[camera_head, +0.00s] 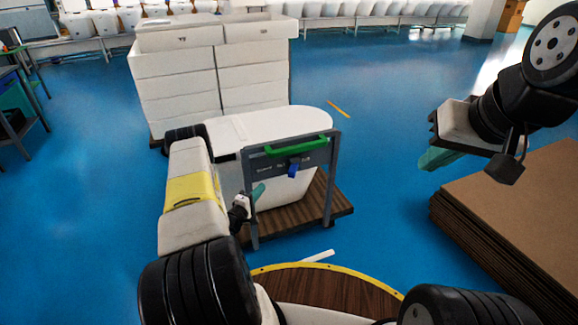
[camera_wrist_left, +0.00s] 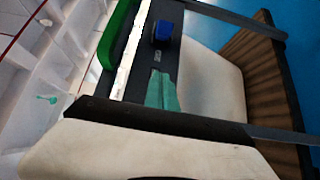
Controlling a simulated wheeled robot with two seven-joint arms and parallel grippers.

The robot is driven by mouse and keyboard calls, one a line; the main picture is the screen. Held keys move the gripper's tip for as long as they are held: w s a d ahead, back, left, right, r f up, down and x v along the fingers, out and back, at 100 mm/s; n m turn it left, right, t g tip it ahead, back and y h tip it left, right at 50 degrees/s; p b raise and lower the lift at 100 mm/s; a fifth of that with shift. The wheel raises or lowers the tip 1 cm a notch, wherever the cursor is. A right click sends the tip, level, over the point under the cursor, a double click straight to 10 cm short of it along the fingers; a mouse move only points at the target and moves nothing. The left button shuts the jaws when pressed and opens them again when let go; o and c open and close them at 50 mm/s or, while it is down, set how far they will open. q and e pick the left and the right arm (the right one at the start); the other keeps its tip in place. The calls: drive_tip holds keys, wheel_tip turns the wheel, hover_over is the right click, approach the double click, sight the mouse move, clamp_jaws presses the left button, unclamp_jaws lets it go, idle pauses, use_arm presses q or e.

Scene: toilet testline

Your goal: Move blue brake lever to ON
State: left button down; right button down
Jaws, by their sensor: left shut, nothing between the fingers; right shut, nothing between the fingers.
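The blue brake lever (camera_head: 292,170) sits on the dark grey crossbar panel (camera_head: 268,168) of a cart, below the green handle (camera_head: 297,146). It also shows in the left wrist view as a blue block (camera_wrist_left: 163,33) near the top, beside the green handle (camera_wrist_left: 117,35). The panel's small labels are too blurred to read. My left gripper (camera_head: 258,190) is shut and empty, left of and a little below the lever, and apart from it. Its teal fingertips show in the left wrist view (camera_wrist_left: 161,88), below the lever. My right gripper (camera_head: 437,158) is shut and empty, in the air at the right.
The cart's wooden base (camera_head: 340,208) carries a white ceramic piece (camera_head: 285,121). Stacked white boxes (camera_head: 180,90) stand behind. A pile of brown sheets (camera_head: 525,205) lies at the right. A round wooden surface (camera_head: 320,290) is in front. Blue floor is open right of the cart.

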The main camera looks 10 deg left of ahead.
sight(293, 169)
use_arm(q)
drive_tip(key=w+d, duration=0.6)
drive_tip(key=w, duration=0.3)
drive_tip(key=shift+w+d, duration=0.3)
drive_tip(key=shift+d, duration=0.05)
